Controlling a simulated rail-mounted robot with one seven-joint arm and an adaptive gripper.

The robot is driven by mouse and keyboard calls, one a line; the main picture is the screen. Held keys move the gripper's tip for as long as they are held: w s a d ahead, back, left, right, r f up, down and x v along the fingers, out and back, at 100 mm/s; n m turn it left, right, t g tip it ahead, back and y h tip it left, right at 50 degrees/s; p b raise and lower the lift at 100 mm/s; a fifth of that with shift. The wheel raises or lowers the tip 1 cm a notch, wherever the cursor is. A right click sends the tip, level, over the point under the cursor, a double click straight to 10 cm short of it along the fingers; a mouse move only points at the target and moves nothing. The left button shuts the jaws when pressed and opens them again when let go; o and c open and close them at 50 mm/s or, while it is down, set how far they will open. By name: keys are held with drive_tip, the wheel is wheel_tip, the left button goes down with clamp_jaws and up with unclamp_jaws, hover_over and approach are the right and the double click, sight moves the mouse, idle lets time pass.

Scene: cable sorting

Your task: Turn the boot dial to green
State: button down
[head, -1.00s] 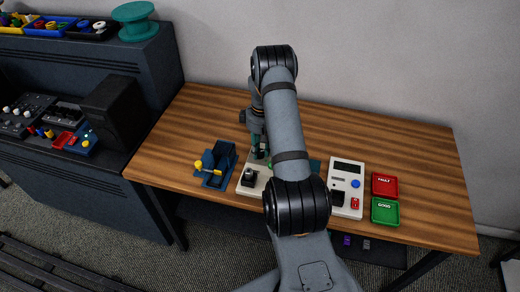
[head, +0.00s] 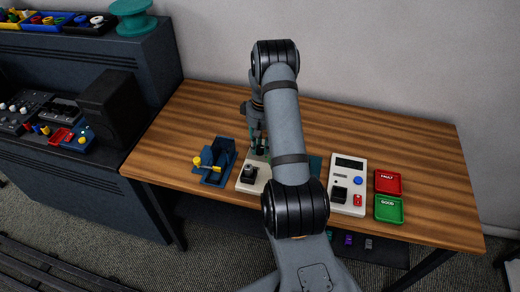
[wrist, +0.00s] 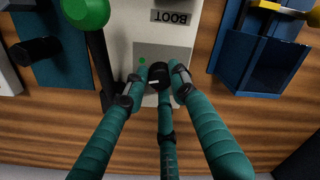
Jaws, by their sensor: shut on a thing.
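The boot dial (wrist: 158,72) is a small dark knob with a white mark, on the pale machine marked BOOT (wrist: 198,18). My gripper (wrist: 159,79) is shut on the dial, with teal fingers on both sides of it. A green dot (wrist: 142,60) shows on the grey plate just left of the dial; other marks around it are hidden by the fingers. I cannot tell exactly where the white mark points. In the head view my gripper (head: 259,148) is over the back of the pale machine (head: 245,187), partly hidden by my arm.
A lever with a green knob (wrist: 88,12) stands close to my left finger in the wrist view. A blue fixture (head: 215,162) with a yellow part is beside the machine. A pale tester (head: 347,190), red tray (head: 388,182) and green tray (head: 389,208) are at right.

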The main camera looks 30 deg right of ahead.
sight(261, 148)
drive_tip(key=m+b, duration=0.4)
drive_tip(key=m, duration=0.1)
drive_tip(key=shift+f+b, duration=0.25)
drive_tip(key=shift+b, duration=0.15)
drive_tip(key=shift+r+m+b, duration=0.15)
drive_tip(key=shift+m+b, duration=1)
drive_tip(key=shift+m, duration=0.65)
drive_tip(key=shift+r, duration=0.1)
drive_tip(key=c, duration=1.5)
unclamp_jaws()
drive_tip(key=shift+o, duration=0.3)
drive_tip(key=shift+r, duration=0.1)
wheel_tip(261, 148, up, 12)
drive_tip(key=shift+s+d, duration=0.15)
drive_tip(key=shift+s, duration=0.05)
drive_tip(key=shift+f, duration=0.25)
